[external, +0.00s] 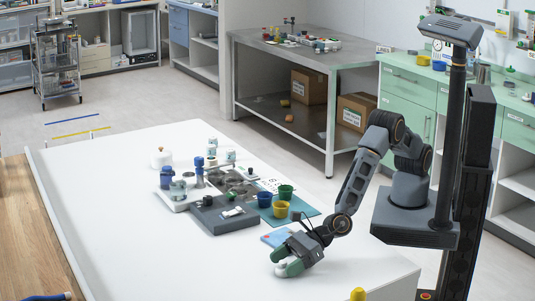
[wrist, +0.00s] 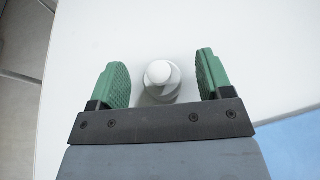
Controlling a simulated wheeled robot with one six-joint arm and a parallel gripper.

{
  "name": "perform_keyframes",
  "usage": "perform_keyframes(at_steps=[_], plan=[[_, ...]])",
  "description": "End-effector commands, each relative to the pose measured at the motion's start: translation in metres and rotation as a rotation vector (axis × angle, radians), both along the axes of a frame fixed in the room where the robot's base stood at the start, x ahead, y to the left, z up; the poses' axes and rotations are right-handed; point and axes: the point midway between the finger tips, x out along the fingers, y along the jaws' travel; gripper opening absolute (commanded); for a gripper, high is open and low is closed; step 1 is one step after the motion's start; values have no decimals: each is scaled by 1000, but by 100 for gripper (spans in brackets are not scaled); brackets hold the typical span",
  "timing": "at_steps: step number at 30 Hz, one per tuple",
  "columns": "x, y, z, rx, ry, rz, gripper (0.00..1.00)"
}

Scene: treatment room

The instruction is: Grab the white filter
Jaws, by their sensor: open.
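The white filter (wrist: 160,83) is a small round white piece with a narrower raised top. It stands on the white table top (wrist: 245,30) in the wrist view. My gripper (wrist: 159,72) is open, with one green finger pad on each side of the filter. Gaps show between the filter and both pads. In the external view my gripper (external: 286,263) is low over the front right part of the table. The filter is mostly hidden by the fingers there.
A blue flat item (external: 277,237) lies just behind my gripper. Yellow (external: 281,209) and green (external: 286,192) cups stand on a teal mat farther back, beside a grey tray (external: 205,214). A yellow object (external: 357,294) is at the near edge.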

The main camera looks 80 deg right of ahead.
Motion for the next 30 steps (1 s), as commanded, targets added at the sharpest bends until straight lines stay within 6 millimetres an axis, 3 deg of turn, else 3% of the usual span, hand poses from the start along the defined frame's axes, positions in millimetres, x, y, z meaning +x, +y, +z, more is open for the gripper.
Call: perform_keyframes(at_steps=[5, 22, 30], plan=[[0, 0, 0, 0, 0, 0, 73], [0, 0, 0, 0, 0, 0, 20], [0, 0, 1, 1, 1, 0, 20]])
